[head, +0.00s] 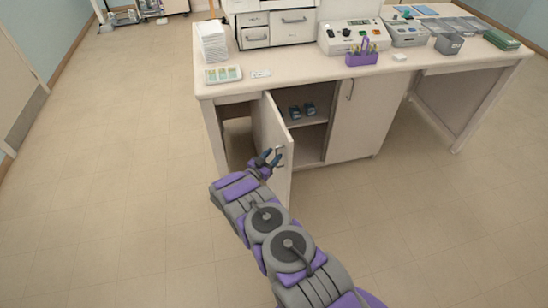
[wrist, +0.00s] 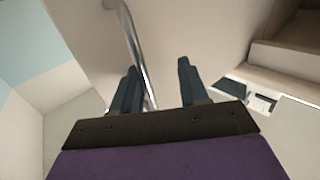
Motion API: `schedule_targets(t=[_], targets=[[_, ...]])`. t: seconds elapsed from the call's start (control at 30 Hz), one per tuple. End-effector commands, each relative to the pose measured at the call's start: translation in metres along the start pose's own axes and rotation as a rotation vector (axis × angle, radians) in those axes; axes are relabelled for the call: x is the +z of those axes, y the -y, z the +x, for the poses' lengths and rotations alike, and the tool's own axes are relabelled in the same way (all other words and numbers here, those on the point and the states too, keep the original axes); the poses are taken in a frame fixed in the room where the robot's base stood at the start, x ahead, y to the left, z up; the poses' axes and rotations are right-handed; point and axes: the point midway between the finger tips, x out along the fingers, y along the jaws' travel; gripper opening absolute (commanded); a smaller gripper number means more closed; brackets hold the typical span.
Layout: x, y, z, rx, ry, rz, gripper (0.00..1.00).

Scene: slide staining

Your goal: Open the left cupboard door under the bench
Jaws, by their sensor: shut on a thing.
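The left cupboard door (head: 271,125) stands open, swung out from the bench towards me. Its metal bar handle (head: 280,154) is at my gripper (head: 268,158). In the wrist view the handle (wrist: 133,38) runs between the two dark fingers of my gripper (wrist: 157,70), close to the left finger. My gripper is shut on the handle. The cupboard inside (head: 313,142) is partly in view, with a shelf and two small dark blue items (head: 302,110) on it. The door and my arm hide part of the opening.
The right cupboard door (head: 356,120) is closed. The bench top (head: 290,80) carries a slide tray (head: 223,75), a purple rack (head: 361,55) and instruments. Open floor (head: 110,180) lies left of the bench; a bench leg (head: 214,135) stands left of the door.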

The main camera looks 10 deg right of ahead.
Motion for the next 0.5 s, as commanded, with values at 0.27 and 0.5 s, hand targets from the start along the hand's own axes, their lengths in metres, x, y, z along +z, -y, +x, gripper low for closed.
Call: schedule_targets(t=[0.27, 0.5], targets=[[0.0011, -0.0013, -0.0004, -0.002, 0.002, -0.001, 0.36], [0.0019, -0.0061, 0.0033, 0.002, 0.007, 0.002, 0.36]])
